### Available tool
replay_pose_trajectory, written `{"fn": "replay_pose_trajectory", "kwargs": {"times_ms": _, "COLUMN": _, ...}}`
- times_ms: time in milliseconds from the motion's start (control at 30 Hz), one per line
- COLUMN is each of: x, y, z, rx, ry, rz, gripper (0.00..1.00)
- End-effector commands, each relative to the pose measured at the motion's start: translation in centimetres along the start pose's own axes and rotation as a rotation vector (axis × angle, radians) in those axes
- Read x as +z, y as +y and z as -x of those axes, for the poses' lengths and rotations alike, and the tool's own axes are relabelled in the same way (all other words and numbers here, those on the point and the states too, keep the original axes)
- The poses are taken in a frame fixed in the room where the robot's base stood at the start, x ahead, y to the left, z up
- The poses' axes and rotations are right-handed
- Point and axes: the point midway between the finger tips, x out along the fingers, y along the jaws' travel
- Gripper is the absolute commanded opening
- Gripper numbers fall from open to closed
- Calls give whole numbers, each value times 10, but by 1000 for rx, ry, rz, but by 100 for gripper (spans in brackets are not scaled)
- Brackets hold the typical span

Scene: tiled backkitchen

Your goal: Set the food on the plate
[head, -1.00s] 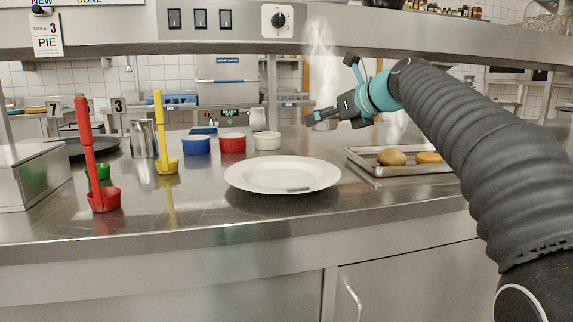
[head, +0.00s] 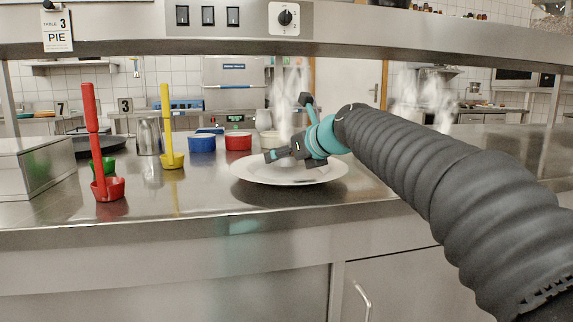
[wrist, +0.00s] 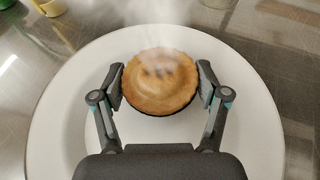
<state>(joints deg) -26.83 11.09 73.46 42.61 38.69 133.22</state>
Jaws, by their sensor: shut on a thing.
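A round golden-brown pie (wrist: 160,80) with slits in its crust sits between the fingers of my gripper (wrist: 160,88) in the wrist view, steam rising from it. My gripper is shut on its sides. The white plate (wrist: 58,122) spreads beneath and around the pie in that view. In the head view my gripper (head: 271,156) is low over the plate (head: 250,180), and the pie cannot be made out there. I cannot tell whether the pie touches the plate.
To the left are red (head: 108,188), green and yellow (head: 172,160) ladles, a metal jug (head: 149,137) and a steel box (head: 30,168). My arm covers the counter's right side. A shelf (head: 400,30) runs above.

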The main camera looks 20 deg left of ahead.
Motion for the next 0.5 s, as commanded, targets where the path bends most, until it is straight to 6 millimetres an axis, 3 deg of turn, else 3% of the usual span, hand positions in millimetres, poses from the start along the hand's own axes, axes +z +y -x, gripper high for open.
{"fn": "replay_pose_trajectory", "kwargs": {"times_ms": 67, "x": -10, "y": 0, "z": -4, "rx": 0, "ry": 0, "rz": 1, "gripper": 66}}
{"fn": "replay_pose_trajectory", "kwargs": {"times_ms": 433, "x": -12, "y": 0, "z": -5, "rx": -1, "ry": -1, "rz": 0, "gripper": 66}}
{"fn": "replay_pose_trajectory", "kwargs": {"times_ms": 500, "x": -12, "y": 0, "z": -4, "rx": -1, "ry": -1, "rz": 0, "gripper": 89}}
